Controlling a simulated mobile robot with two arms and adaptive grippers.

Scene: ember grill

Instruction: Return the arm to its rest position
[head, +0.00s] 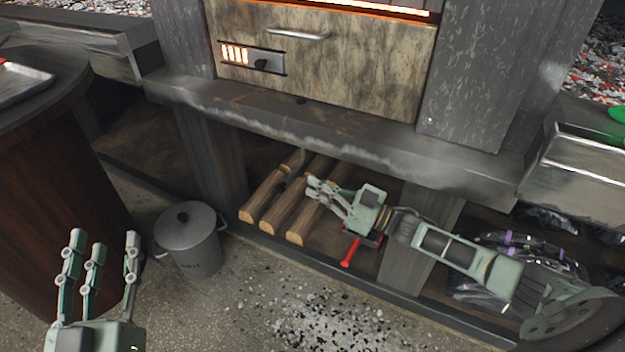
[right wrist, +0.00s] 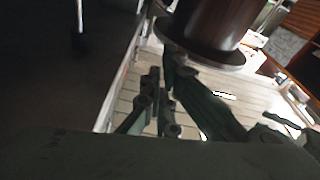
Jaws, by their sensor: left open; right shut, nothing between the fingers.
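My right arm reaches in from the right of the head view. Its gripper (head: 318,188) is shut and empty, in front of the logs (head: 262,196) on the low shelf under the grill. Its fingertips overlap the rightmost log in the picture; I cannot tell whether they touch. The right fingers (right wrist: 163,105) also show, dark, in the right wrist view. My left gripper (head: 102,255) is open and empty at the lower left of the head view, fingers pointing up.
The grill's stone ledge (head: 330,132) overhangs the shelf. A grey lidded bin (head: 190,245) stands on the floor beside a round wooden table (head: 45,190). A red-handled tool (head: 350,252) lies behind my right wrist. Plastic-wrapped bags (head: 490,290) sit at right. Pale debris covers the front floor.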

